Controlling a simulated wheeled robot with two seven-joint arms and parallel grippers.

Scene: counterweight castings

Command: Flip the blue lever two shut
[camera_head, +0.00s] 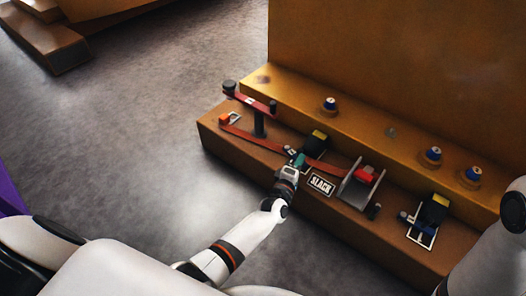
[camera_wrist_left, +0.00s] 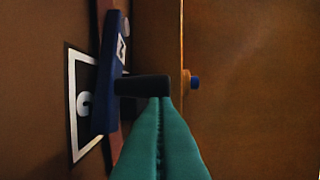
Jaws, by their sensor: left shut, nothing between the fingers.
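The blue lever two (camera_wrist_left: 112,75) stands close in the left wrist view, with a black crossbar handle (camera_wrist_left: 142,86) at its side and part of a white label on it. A white-framed dark plate (camera_wrist_left: 85,105) lies behind it. My left gripper (camera_wrist_left: 160,105) has green fingers, shut with nothing between them. Their tips are at the black handle; I cannot tell whether they touch it. In the head view my left gripper (camera_head: 298,159) is by the dark, yellow-topped unit (camera_head: 316,145), largely covering the lever there. My right gripper is out of view.
The brown casting ledge (camera_head: 260,150) carries a red strap (camera_head: 250,137), a red arm with black knobs (camera_head: 250,101), a SLACK plate (camera_head: 321,184), a red-handled ratchet (camera_head: 364,178) and another yellow-topped unit (camera_head: 433,212).

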